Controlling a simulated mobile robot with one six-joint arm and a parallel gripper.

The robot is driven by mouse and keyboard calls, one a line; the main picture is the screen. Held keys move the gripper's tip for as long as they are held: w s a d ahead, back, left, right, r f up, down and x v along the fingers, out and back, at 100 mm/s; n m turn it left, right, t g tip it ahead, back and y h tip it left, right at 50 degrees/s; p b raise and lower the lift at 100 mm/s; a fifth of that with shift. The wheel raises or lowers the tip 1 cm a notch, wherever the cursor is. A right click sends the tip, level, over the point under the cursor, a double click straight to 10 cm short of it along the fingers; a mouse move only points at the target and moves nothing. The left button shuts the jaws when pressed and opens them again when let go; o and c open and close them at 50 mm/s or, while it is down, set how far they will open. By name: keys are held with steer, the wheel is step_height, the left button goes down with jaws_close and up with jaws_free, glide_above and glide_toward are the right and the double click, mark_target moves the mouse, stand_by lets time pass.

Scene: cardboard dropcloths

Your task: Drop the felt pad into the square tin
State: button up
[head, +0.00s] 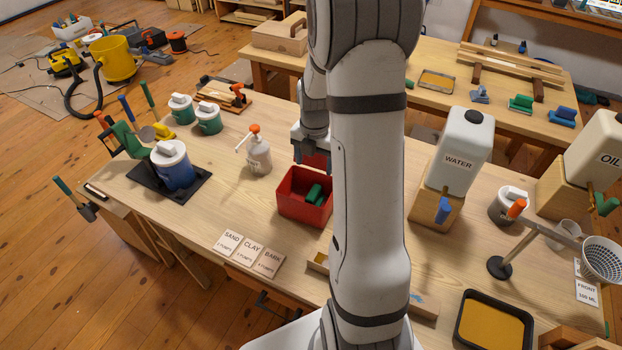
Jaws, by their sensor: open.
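My gripper (313,150) points down just above the back of a red open bin (305,208); its fingertips are hard to make out, and nothing is clearly held in it. Green pieces (314,194) lie inside the bin; I cannot tell whether one is the felt pad. A dark, square-cornered shallow tin (461,333) with a flat yellow-orange filling or lining (493,322) sits at the front right of the bench. A small tan open box (318,263) is partly hidden behind my arm. I cannot tell for certain which is the square tin.
A strainer (603,260) overhangs the right side.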

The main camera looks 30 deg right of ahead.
step_height(320, 180, up, 6)
stand_by(0.5)
steer(key=s+a+r+m+t, duration=0.1)
steer(key=s+a+r+m, duration=0.4)
steer(key=s+m, duration=0.5)
steer(key=s+a+r+m+t, duration=0.2)
steer(key=s+a+r+m, duration=0.3)
steer(key=m, duration=1)
steer(key=shift+s+a+r+m, duration=0.15)
steer(key=shift+s+a+m, duration=0.15)
steer(key=shift+s+a, duration=1.8)
steer(key=shift+s+d, duration=0.3)
